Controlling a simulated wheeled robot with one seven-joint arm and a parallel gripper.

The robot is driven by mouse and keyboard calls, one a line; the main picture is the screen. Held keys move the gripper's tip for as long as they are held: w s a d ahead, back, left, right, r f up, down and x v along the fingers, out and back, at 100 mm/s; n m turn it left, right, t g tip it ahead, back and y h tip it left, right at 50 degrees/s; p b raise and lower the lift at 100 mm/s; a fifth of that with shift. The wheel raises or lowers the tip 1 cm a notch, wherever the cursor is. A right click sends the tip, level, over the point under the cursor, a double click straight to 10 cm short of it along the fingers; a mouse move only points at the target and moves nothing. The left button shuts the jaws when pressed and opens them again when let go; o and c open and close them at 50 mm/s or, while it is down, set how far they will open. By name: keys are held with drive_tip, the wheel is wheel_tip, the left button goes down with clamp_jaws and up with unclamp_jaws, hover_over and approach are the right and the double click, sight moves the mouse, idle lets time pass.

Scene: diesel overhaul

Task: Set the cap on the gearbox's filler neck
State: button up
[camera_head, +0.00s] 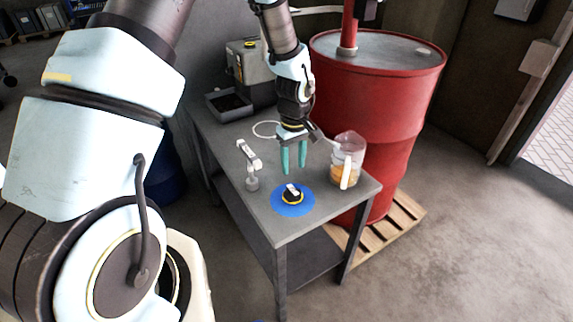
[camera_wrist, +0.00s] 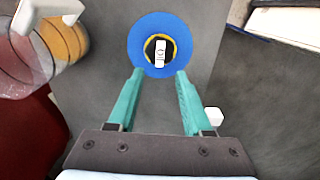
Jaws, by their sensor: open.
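A black cap (camera_head: 292,194) with a yellow ring and a white grip bar lies on a round blue mat (camera_head: 277,206) on the table. In the wrist view the cap (camera_wrist: 160,51) is just beyond my fingertips, roughly centred between them. My gripper (camera_head: 294,168) has two teal fingers. It is open and empty, pointing down above the table behind the cap; the fingers (camera_wrist: 160,74) also show apart in the wrist view. A grey housing (camera_head: 249,68) stands at the table's back, with a yellow ring on top; it looks like the gearbox, its neck too small to make out.
A clear jug (camera_head: 347,160) with orange liquid stands right of my gripper. A small pale fitting (camera_head: 252,183) and a dark tray (camera_head: 229,105) are to the left. A red drum (camera_head: 385,110) stands close behind the table. The table front (camera_head: 287,232) is clear.

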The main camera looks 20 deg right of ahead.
sight(293, 189)
drive_tip(key=shift+f+b, duration=3.1)
drive_tip(key=shift+f, duration=1.55)
clamp_jaws()
drive_tip(key=shift+r, duration=0.1)
